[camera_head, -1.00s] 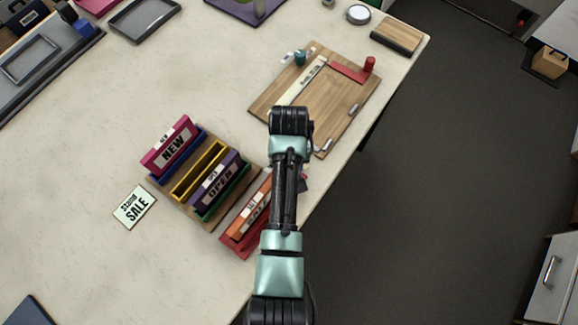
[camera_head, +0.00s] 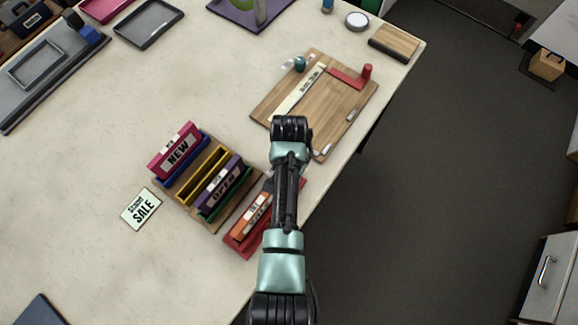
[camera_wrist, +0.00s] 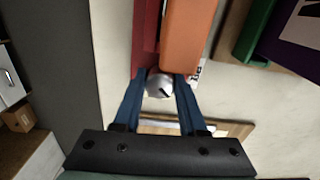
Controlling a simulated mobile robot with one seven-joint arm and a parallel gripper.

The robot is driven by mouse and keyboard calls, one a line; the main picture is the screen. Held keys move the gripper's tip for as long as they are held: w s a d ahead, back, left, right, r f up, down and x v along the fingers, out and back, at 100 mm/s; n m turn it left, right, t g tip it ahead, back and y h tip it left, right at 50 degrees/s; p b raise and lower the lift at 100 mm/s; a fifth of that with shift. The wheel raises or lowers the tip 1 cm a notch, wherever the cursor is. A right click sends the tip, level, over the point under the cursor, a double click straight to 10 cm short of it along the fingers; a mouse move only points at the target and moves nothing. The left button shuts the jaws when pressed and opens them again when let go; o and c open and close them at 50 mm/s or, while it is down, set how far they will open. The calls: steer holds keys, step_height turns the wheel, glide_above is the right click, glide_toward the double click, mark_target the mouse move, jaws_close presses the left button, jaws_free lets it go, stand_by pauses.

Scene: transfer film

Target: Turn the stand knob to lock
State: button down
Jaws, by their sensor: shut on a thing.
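The red stand (camera_head: 237,245) sits near the table's front edge with an orange sign (camera_head: 250,216) in it. In the wrist view the red stand (camera_wrist: 145,40) and orange sign (camera_wrist: 188,35) extend upward from my gripper (camera_wrist: 160,92). The silver knob (camera_wrist: 157,82) is at the stand's end, between my two blue fingers, which are shut on it. A short dark mark on the knob slants diagonally. In the head view my arm hides the knob and the fingers.
A rack with purple (camera_head: 218,182) and pink (camera_head: 173,150) signs stands left of the red stand. A green SALE card (camera_head: 141,208) lies on the table. A wooden board (camera_head: 335,105) with a red piece (camera_head: 350,78) lies beyond my wrist. Open floor is at right.

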steer(key=m+p, duration=0.1)
steer(key=m, duration=0.3)
steer(key=shift+w+r+m, duration=0.1)
steer(key=shift+r+m, duration=0.05)
steer(key=shift+m, duration=0.15)
steer(key=shift+d+m+p, duration=0.1)
steer(key=shift+m+p, duration=0.45)
steer(key=shift+m, duration=1.95)
steer(key=c, duration=0.7)
jaws_free()
steer(key=shift+c, duration=0.2)
step_height(320, 180, up, 13)
steer(key=b, duration=0.1)
